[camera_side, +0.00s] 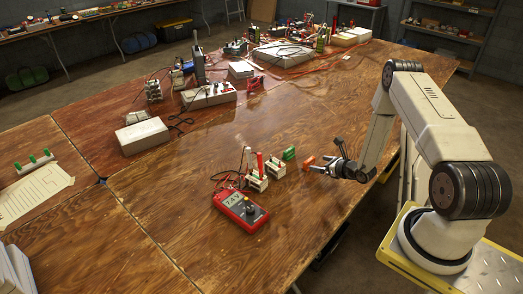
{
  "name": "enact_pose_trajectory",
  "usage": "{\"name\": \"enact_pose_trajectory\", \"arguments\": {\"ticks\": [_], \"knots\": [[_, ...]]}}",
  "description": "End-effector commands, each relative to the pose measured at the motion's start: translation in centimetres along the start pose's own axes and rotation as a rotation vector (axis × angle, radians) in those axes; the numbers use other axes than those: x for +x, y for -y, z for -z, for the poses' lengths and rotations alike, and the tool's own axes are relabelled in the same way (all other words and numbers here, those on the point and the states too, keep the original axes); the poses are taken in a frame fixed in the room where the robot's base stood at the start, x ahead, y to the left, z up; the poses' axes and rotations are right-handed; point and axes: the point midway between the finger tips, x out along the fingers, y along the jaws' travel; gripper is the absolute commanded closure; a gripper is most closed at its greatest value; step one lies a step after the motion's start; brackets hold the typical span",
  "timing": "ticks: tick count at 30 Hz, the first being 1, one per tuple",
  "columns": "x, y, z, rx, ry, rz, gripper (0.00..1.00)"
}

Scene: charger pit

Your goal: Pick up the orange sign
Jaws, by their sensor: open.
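A small orange piece (309,162), which looks like the orange sign, is on the wooden table near its right edge. It is just left of my gripper (322,166). My gripper is open, low over the table, with its fingers pointing left toward the orange piece. I see no grip on it, and I cannot tell whether a finger touches it. A similar green piece (289,154) stands a little left of the orange one.
Left of the gripper are a white-and-red charger block (257,182) and a red multimeter (241,208) with cables. A white box (142,136) and more electronics (208,95) stand further back. The front of the wooden table (290,235) is clear.

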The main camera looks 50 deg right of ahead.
Motion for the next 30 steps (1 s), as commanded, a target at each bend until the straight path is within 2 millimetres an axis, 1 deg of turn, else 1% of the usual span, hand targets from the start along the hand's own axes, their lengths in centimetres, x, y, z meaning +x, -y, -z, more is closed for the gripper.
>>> {"name": "enact_pose_trajectory", "arguments": {"ticks": [6, 12, 16, 29, 30], "knots": [[2.3, 0.0, 0.0, -0.001, 0.001, -0.002, 0.0], [3.8, 0.0, 0.1, 0.0, -0.001, -0.002, 0.0], [4.1, 0.0, 0.0, 0.0, -0.001, -0.001, 0.0], [4.1, 0.0, 0.0, 0.0, -0.001, -0.001, 0.0], [4.1, 0.0, 0.0, 0.0, -0.001, -0.001, 0.06]]}}
